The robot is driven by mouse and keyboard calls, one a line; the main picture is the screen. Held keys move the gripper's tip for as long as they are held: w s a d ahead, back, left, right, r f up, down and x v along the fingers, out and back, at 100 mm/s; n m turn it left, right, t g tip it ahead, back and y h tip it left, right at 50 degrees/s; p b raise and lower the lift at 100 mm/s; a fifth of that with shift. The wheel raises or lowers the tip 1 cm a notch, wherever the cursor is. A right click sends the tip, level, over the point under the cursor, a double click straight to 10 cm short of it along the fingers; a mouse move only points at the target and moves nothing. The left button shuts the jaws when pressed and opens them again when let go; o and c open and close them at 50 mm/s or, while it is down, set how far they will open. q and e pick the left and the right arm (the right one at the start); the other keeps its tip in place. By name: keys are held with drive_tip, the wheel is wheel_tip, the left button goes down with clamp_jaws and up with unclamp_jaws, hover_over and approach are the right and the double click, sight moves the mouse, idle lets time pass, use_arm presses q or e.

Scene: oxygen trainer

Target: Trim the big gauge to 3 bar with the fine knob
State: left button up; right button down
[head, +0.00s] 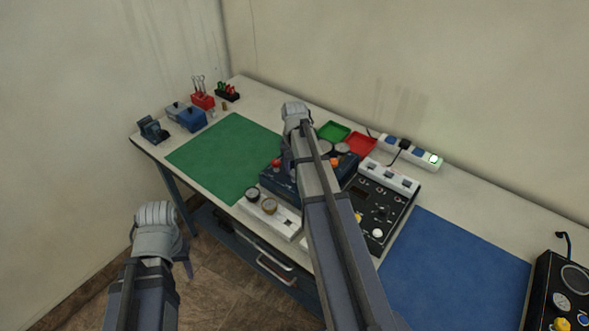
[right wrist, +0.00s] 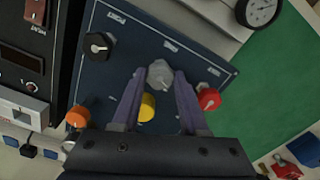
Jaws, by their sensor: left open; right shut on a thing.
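The blue trainer panel (right wrist: 125,65) lies under my right gripper (right wrist: 160,76), which is shut on a grey knob (right wrist: 160,72); its label is too small to read. Beside it sit a yellow knob (right wrist: 147,107), a red knob (right wrist: 208,99), an orange knob (right wrist: 77,116) and a black knob (right wrist: 98,45). I cannot tell which is the big gauge. In the head view my right arm hides much of the blue panel (head: 278,180). My left gripper (head: 187,264) is open and empty, in front of the table.
A black control box (head: 381,205) stands right of the panel. A green mat (head: 225,155) and blue mat (head: 455,270) lie clear. Small green (head: 333,131) and red (head: 360,144) trays and a power strip (head: 412,152) are behind. Another black unit (head: 560,285) stands far right.

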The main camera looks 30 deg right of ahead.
sight(294, 172)
drive_tip(key=shift+c, duration=2.1)
unclamp_jaws()
drive_tip(key=shift+r, duration=0.1)
wheel_tip(294, 172, up, 8)
drive_tip(key=p, duration=0.8)
drive_tip(key=shift+f, duration=0.2)
